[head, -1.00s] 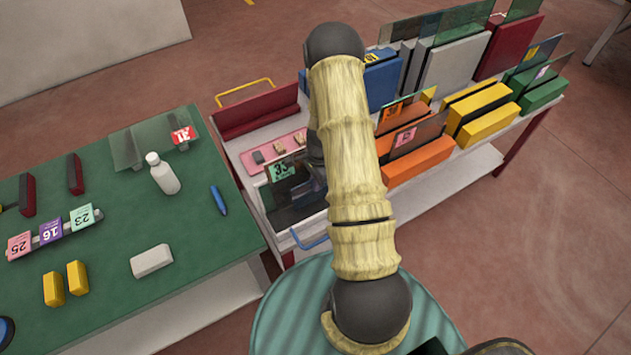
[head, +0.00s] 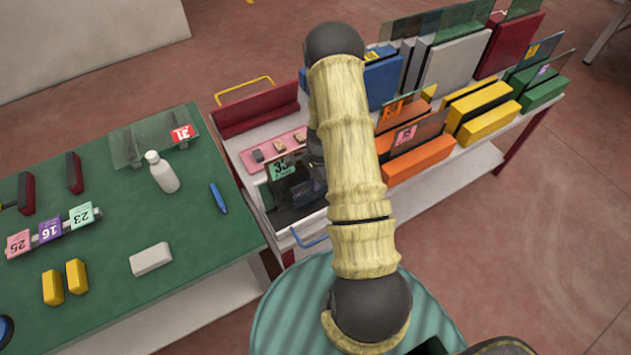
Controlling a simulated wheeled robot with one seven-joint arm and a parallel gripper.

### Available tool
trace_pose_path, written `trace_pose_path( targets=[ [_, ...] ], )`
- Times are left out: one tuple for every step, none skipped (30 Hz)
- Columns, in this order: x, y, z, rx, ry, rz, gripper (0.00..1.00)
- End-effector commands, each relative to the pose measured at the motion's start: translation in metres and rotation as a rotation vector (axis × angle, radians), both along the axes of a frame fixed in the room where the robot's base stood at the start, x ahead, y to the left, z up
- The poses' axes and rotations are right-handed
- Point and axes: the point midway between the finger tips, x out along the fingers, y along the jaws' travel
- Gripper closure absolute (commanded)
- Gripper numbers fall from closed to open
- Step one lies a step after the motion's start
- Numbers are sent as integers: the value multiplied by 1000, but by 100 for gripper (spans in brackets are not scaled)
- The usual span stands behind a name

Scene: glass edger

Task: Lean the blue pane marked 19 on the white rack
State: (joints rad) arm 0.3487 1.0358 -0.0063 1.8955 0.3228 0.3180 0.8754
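I cannot make out a pane marked 19 in the head view. The white rack (head: 455,68) stands at the back of the cart, between the blue and dark red racks, with clear panes leaning on it. My arm's sleeve crosses the middle of the view and hides much of the cart behind it. Only a dark part of my gripper (head: 317,172) shows at the sleeve's left edge, beside a dark pane tagged 33 (head: 282,168) in the cart's front tray. Its fingers are hidden, so I cannot tell whether it holds anything.
Orange racks (head: 420,160), yellow racks (head: 488,122) and green racks (head: 543,94) line the cart's right side. A blue rack (head: 383,82) stands behind my arm. The green table (head: 115,260) at left holds a white bottle (head: 162,173), tagged pieces and blocks.

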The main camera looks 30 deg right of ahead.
Motion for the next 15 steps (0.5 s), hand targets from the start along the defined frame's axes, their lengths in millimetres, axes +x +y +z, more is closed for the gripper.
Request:
trace_pose_path(
  targets=[
    [0,0,-1,0,0,0,100],
    [0,0,-1,0,0,0,100],
    [0,0,-2,0,0,0,100],
    [0,0,-2,0,0,0,100],
    [0,0,-3,0,0,0,100],
    [0,0,-3,0,0,0,100],
    [0,0,-3,0,0,0,100],
    [0,0,-4,0,0,0,100],
    [0,0,-4,0,0,0,100],
    [0,0,-4,0,-1,0,91],
    [0,0,-4,0,-1,0,85],
    [0,0,-4,0,0,0,77],
    [0,0,-4,0,0,0,71],
    [0,0,-4,0,0,0,71],
    [0,0,-4,0,0,0,71]
  ],
)
